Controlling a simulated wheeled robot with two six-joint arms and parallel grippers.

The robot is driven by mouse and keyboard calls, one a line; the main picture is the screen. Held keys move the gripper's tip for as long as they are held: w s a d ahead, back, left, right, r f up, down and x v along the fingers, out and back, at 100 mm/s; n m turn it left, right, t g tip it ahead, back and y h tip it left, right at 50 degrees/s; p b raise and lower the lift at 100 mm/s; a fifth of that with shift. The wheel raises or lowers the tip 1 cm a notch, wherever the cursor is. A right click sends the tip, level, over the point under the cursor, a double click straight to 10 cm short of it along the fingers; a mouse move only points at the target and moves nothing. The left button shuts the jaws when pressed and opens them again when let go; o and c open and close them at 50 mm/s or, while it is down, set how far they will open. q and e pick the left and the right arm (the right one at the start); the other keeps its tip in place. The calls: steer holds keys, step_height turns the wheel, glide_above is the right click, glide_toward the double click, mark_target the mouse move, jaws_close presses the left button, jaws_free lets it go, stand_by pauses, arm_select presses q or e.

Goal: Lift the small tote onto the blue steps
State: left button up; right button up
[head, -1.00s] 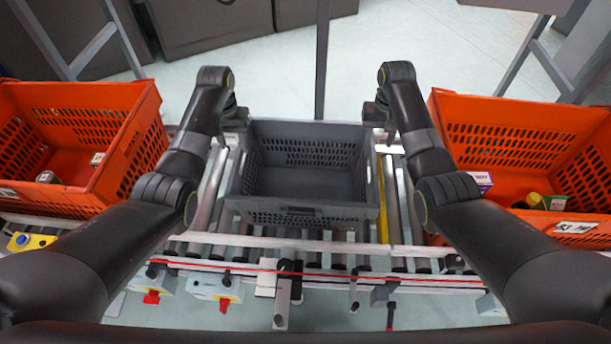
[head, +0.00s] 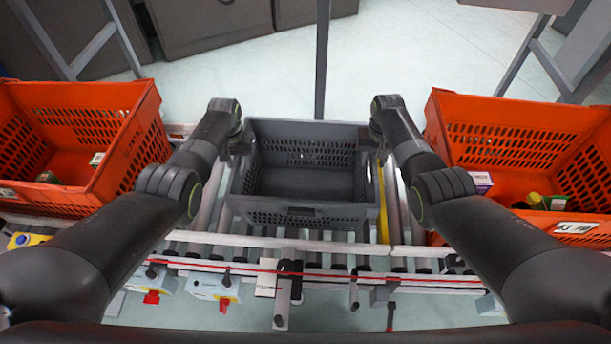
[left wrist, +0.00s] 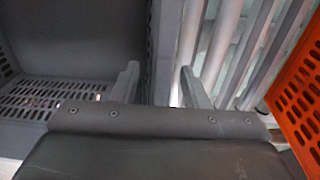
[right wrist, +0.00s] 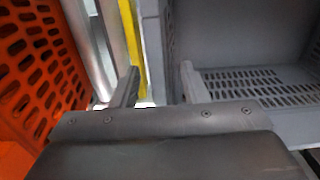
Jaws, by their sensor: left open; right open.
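The small grey tote (head: 305,216) sits empty and upright on the roller conveyor, in the middle of the head view. My left gripper (head: 240,143) is at its left rim. In the left wrist view my left gripper's fingers (left wrist: 160,85) are open, with the tote's side wall (left wrist: 157,45) running between them. My right gripper (head: 373,143) is at the tote's right rim. In the right wrist view my right gripper's fingers (right wrist: 160,85) are open on either side of the right wall (right wrist: 158,40). The blue steps are not in view.
Orange totes with small items stand close on the left (head: 130,150) and right (head: 500,120). The conveyor's rollers (head: 210,245) show around the grey tote. A grey post (head: 322,60) stands behind it. Control boxes (head: 215,285) hang along the conveyor's near edge.

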arm_select(q)
jaws_close()
arm_select(e)
jaws_close()
arm_select(q)
steer(key=shift+w+r, duration=0.1)
steer(key=shift+r, duration=0.05)
arm_select(e)
steer(key=shift+w+r, duration=0.1)
steer(key=shift+r, duration=0.1)
